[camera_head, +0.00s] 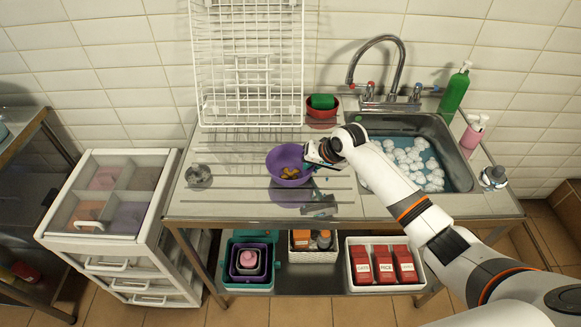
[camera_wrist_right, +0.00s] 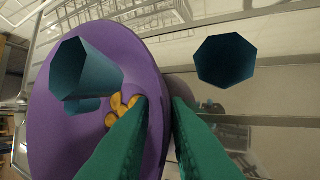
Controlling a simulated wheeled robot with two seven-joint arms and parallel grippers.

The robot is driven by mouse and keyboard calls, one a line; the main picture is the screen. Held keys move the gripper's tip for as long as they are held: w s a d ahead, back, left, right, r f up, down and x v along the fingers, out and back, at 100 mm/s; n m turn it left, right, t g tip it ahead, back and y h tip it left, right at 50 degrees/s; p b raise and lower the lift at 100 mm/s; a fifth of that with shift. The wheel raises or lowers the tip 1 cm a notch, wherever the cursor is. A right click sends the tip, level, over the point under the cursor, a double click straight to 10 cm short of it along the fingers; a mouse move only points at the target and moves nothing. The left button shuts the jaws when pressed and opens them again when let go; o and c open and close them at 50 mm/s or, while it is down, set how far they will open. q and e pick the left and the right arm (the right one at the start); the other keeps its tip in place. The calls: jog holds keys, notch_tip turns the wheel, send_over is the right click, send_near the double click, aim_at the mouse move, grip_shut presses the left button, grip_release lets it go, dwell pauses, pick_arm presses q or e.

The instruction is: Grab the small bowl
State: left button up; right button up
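A purple bowl (camera_head: 273,169) with several yellow-orange pieces (camera_head: 290,173) in it is at the middle of the metal counter. A smaller-looking red bowl (camera_head: 322,112) with a green sponge (camera_head: 323,101) stands behind, near the wall. My right gripper (camera_head: 312,162) is at the right rim of the purple bowl. In the right wrist view the green fingers (camera_wrist_right: 160,105) straddle the purple bowl's (camera_wrist_right: 95,45) wall, one inside and one outside, close together on it. I cannot tell whether the bowl rests on the counter. My left gripper is not in view.
A white wire rack (camera_head: 248,60) stands behind the bowl. To the right are a sink (camera_head: 455,145) with white foam, a faucet (camera_head: 383,50) and a green bottle (camera_head: 455,90). A white drawer unit (camera_head: 100,250) stands left. Bins, including red packets (camera_head: 385,265), sit on the shelf below.

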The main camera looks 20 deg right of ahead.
jog(key=shift+x, duration=0.8)
grip_shut()
